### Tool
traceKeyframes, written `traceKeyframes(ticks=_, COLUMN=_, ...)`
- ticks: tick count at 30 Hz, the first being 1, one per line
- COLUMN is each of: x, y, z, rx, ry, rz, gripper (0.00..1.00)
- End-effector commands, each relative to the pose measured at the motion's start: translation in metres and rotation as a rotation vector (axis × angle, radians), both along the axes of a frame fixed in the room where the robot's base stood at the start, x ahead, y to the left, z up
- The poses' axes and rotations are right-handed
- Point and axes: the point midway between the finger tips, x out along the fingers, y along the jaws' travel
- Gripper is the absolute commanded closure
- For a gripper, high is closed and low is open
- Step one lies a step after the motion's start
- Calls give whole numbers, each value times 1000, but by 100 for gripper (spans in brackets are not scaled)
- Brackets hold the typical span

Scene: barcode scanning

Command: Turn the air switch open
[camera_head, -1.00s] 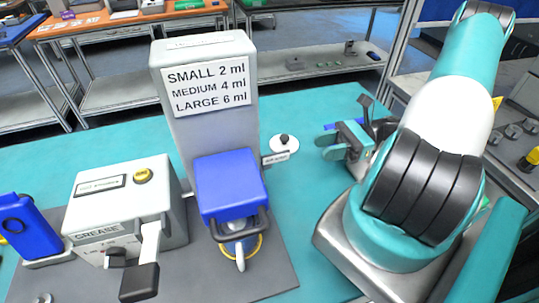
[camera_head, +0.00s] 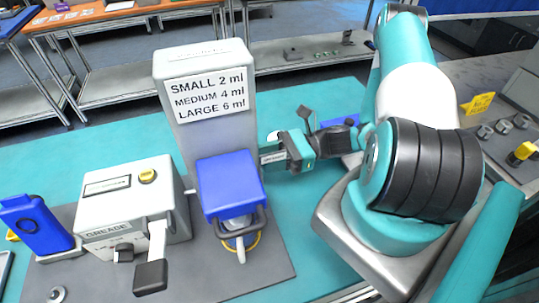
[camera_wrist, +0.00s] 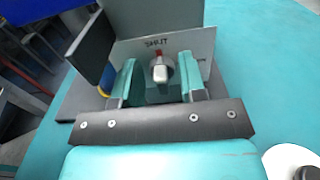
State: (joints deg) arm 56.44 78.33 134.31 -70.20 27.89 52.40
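The air switch (camera_wrist: 160,72) shows in the wrist view as a small knob with a pale and reddish tip, in front of a grey plate (camera_wrist: 190,50) marked SHUT. In the head view, my gripper (camera_head: 283,156) is at the right side of the tall grey dispenser (camera_head: 212,110), beside its small label plate, and hides the switch. In the wrist view, my gripper (camera_wrist: 158,82) is open, with one teal finger on each side of the knob. A gap shows between the knob and each finger.
A blue block (camera_head: 228,188) juts from the dispenser's front. A grease box (camera_head: 130,205) with a lever stands left of it.

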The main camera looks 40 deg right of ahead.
Motion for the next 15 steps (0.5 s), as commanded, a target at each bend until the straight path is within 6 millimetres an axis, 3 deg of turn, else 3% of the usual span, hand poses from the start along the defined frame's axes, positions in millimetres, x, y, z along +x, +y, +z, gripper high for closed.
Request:
traceKeyframes(ticks=2, x=0, y=0, z=0, rx=0, ry=0, rz=0, gripper=66)
traceKeyframes(ticks=6, x=0, y=0, z=0, rx=0, ry=0, rz=0, gripper=94)
traceKeyframes(ticks=15, x=0, y=-1, z=0, rx=10, ry=26, rz=0, gripper=94)
